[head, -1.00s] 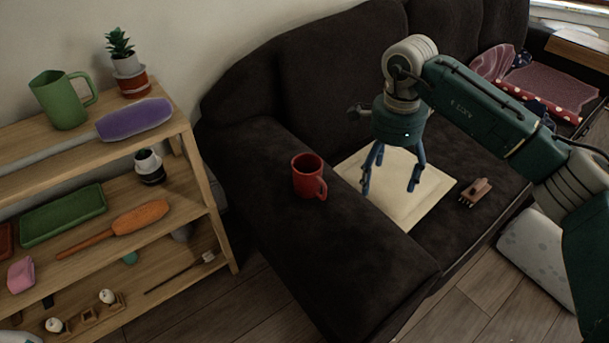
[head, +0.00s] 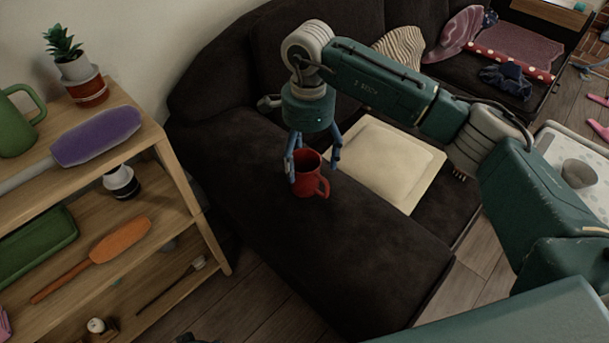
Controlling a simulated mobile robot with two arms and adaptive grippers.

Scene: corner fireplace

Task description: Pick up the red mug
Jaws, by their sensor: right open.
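The red mug (head: 308,184) stands upright on the broad dark armrest of the sofa (head: 375,255), its handle toward the lower right. My right gripper (head: 313,176) points down over the mug, with its fingers spread open, one at the left side of the mug and one at the right of its rim. I cannot tell whether the fingers touch it. My left gripper is not in view.
A wooden shelf (head: 190,215) at left holds a green pitcher (head: 14,125), a purple duster (head: 97,137) and a potted plant (head: 72,62). A cream cushion (head: 385,158) lies on the seat. The armrest in front of the mug is clear.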

